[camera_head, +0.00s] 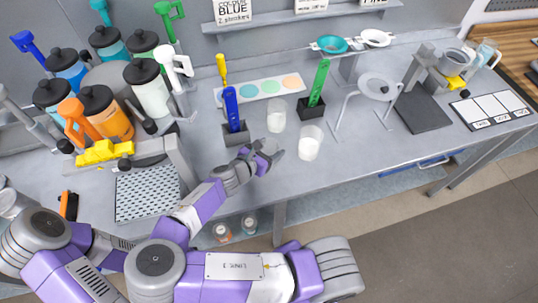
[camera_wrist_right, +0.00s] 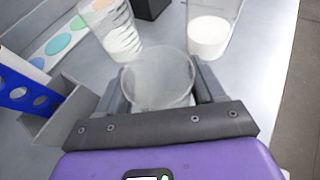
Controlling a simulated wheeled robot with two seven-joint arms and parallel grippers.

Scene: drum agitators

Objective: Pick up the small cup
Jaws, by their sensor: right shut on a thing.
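My right gripper (camera_head: 276,150) is low over the bench in front of the blue rack. In the right wrist view, its two fingers (camera_wrist_right: 160,92) are shut on a small translucent cup (camera_wrist_right: 158,77), one finger on each side. The cup looks upright, seen from above, and I cannot tell whether it touches the bench. In the head view the gripper mostly hides it. My left gripper is not in view.
Two clear cups with white contents stand just beyond: one (camera_head: 277,116), the other (camera_head: 309,143). A blue holed strip (camera_head: 231,105) and a green one (camera_head: 319,80) stand in dark blocks. Bottles with coloured contents (camera_head: 106,112) crowd the left.

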